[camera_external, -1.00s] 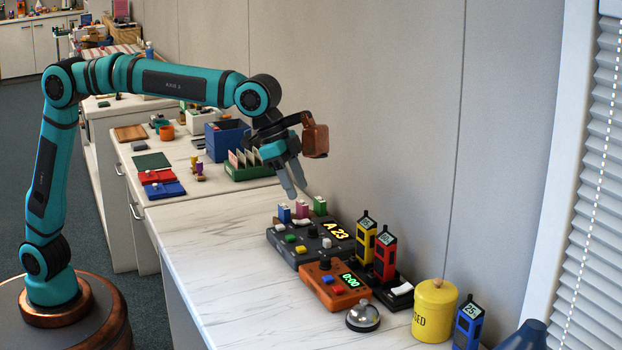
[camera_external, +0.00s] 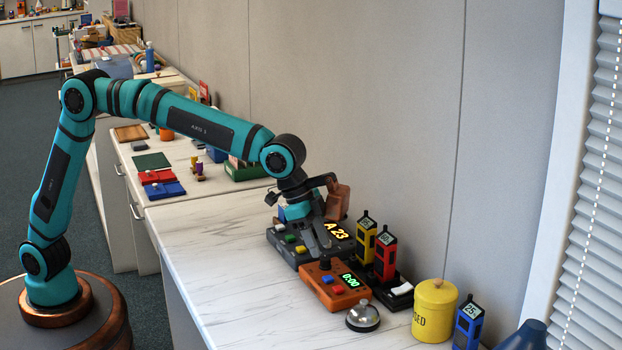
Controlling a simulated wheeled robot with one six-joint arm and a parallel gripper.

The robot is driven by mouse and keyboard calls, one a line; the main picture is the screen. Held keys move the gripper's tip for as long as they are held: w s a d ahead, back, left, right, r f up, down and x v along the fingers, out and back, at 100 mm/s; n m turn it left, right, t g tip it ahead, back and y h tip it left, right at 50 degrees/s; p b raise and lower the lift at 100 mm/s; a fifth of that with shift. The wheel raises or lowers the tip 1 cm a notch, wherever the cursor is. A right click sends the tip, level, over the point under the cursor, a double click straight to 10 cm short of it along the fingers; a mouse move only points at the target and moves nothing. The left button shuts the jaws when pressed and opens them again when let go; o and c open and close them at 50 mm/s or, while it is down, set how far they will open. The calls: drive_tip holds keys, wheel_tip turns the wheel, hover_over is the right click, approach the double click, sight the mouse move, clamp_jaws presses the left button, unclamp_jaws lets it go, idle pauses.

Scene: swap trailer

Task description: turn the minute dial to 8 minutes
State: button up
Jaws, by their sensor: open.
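The orange timer box (camera_external: 342,298) sits on the white marble counter. Its green display (camera_external: 350,281) reads 0:00, and a blue and a red button are on its top. The minute dial appears to be the small black knob (camera_external: 325,264) at the box's back left corner. My gripper (camera_external: 321,246) is open and points down at this knob, with its fingertips close above or around it. I cannot tell whether they touch it. The upper part of the knob and the finger gap are partly hidden.
A dark console (camera_external: 284,246) with coloured buttons and an "A 23" display stands just behind the timer. A silver bell (camera_external: 363,316) is in front. Yellow (camera_external: 366,238) and red (camera_external: 385,255) handsets stand to the right, near a yellow canister (camera_external: 435,311). The counter's left is clear.

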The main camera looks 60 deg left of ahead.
sight(325, 258)
drive_tip(key=shift+x, duration=1.85)
drive_tip(key=c, duration=1)
